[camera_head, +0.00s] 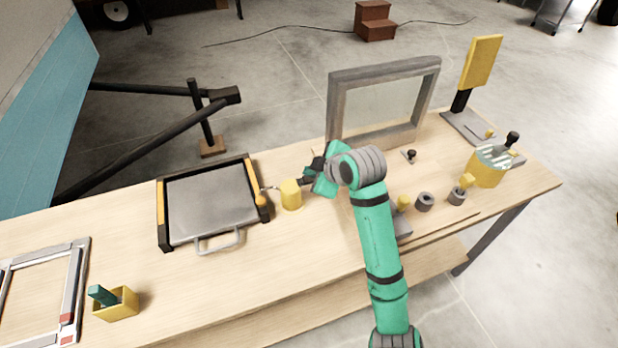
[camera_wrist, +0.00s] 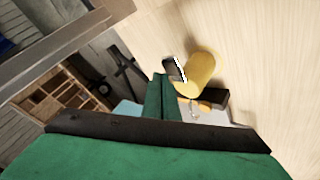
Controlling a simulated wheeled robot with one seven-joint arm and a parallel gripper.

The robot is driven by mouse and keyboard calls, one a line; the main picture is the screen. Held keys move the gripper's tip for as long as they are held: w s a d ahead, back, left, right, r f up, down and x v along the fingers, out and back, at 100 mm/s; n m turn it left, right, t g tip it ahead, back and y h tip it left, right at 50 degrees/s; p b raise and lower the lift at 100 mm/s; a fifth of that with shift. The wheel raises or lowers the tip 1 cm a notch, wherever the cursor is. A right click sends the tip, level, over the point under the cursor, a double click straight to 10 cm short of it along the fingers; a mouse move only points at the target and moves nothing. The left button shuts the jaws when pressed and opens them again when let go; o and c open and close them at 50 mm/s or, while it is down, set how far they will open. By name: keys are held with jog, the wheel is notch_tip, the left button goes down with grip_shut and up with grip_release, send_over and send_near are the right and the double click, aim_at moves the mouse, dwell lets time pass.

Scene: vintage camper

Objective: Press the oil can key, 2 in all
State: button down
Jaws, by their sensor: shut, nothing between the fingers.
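A yellow cylinder (camera_head: 290,195), which looks like the oil can, stands on the wooden table right of a dark-framed tray. A thin spout runs from it to the left. In the wrist view the yellow can (camera_wrist: 202,68) shows beside a small dark piece (camera_wrist: 172,69), probably its key. My gripper (camera_head: 308,181) comes in from the right at about the can's top height. Its shut, empty fingers (camera_wrist: 163,90) show in the wrist view, close to the dark piece. I cannot tell whether they touch it.
The tray (camera_head: 210,204) with a front handle lies left of the can. A grey upright frame (camera_head: 380,73) stands behind my gripper. Grey rings (camera_head: 425,202) and a larger yellow container (camera_head: 487,170) are at right. A small yellow box (camera_head: 116,308) stands at front left.

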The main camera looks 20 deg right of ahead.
aim_at(310, 181)
jog(key=shift+r, duration=0.25)
jog(key=shift+r, duration=2.45)
jog(key=shift+a, duration=0.1)
